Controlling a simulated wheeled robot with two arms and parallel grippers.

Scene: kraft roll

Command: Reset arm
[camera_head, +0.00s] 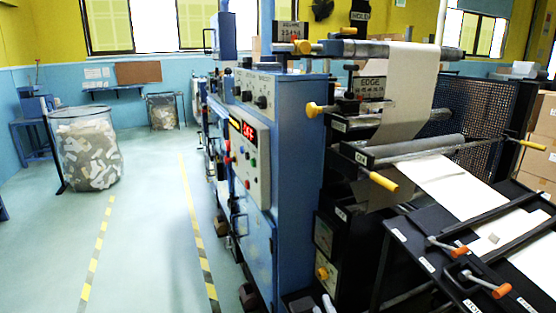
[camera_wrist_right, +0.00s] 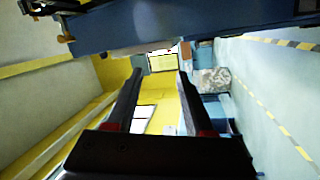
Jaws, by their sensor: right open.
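My right gripper (camera_wrist_right: 160,72) shows in the right wrist view. Its two dark fingers stand well apart with nothing between them. I cannot clearly make it out in the head view. My left gripper is not in view. The blue machine (camera_head: 288,130) fills the middle of the head view, with a red-lit display and buttons on its panel. A pale paper web (camera_head: 405,90) runs down over its rollers and out to the lower right. In the right wrist view the scene is turned on its side, and a blue body (camera_wrist_right: 180,28) crosses the top.
A clear bin of scraps (camera_head: 88,150) stands at the left, with another bin (camera_head: 162,112) farther back. Yellow-black floor stripes (camera_head: 190,205) run alongside the machine. The floor (camera_head: 140,220) between the stripes is clear. Orange-handled levers (camera_head: 485,285) stick out at lower right. Cardboard boxes (camera_head: 540,150) are at the right edge.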

